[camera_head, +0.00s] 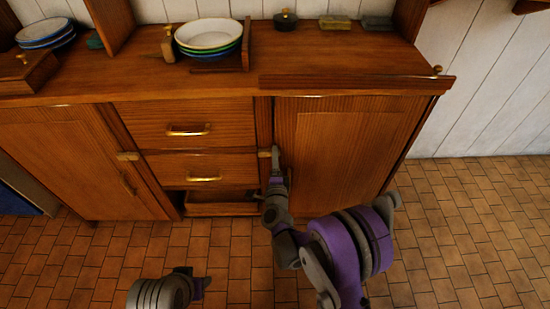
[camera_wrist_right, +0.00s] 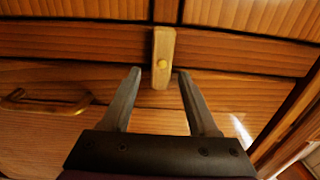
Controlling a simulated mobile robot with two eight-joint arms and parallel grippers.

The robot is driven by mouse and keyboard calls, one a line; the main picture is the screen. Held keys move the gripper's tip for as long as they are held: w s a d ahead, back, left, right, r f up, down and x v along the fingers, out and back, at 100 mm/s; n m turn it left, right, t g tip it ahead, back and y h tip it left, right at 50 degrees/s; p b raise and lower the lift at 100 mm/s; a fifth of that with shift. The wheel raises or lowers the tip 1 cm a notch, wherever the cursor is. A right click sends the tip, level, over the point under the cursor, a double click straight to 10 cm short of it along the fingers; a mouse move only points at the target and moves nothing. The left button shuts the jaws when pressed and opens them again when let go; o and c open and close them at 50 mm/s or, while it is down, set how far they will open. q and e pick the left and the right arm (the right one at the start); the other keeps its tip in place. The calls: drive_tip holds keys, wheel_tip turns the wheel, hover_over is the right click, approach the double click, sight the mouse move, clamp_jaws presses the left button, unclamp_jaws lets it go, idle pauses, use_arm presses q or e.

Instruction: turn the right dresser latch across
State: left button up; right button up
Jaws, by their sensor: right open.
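The right dresser latch (camera_head: 264,154) is a small pale wooden bar lying crosswise on the post between the drawers and the right door (camera_head: 345,140). In the right wrist view the latch (camera_wrist_right: 162,40) shows whole, with a round brass pin, its lower end reaching over the door's edge. My right gripper (camera_head: 276,151) is at the latch, partly covering it in the head view. In the wrist view its open fingers (camera_wrist_right: 160,74) stand either side of the latch's lower end, with gaps. My left gripper (camera_head: 201,284) is low over the floor; its fingers cannot be made out.
Two drawers with brass handles (camera_head: 188,131) are left of the post. The left door has its own crosswise latch (camera_head: 127,156). A door handle (camera_wrist_right: 45,103) lies left of my fingers in the wrist view. Stacked plates (camera_head: 208,34) stand on the dresser top. The tiled floor is clear.

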use_arm(q)
drive_tip(key=shift+r+p, duration=0.45)
drive_tip(key=shift+r, duration=0.05)
use_arm(e)
drive_tip(key=s, duration=1)
drive_tip(key=shift+s, duration=0.35)
drive_tip(key=s+d+r+n+g+y, duration=0.2)
drive_tip(key=s+r+n+g+y, duration=0.25)
drive_tip(key=r+n, duration=0.5)
drive_tip(key=s+d+f+n+g+h, duration=0.2)
drive_tip(key=s+d+n+g, duration=0.4)
drive_tip(key=s, duration=0.6)
drive_tip(key=s+d+f+n+g+h, duration=0.3)
drive_tip(key=s+d, duration=0.5)
drive_tip(key=s, duration=0.4)
use_arm(q)
wheel_tip(320, 180, up, 26)
drive_tip(key=w+t+p, duration=0.1)
drive_tip(key=p, duration=2.1)
use_arm(e)
wheel_tip(320, 180, up, 26)
drive_tip(key=w, duration=0.1)
drive_tip(key=shift+w+f+t, duration=0.2)
drive_tip(key=shift+w+t, duration=0.1)
drive_tip(key=shift+t, duration=0.15)
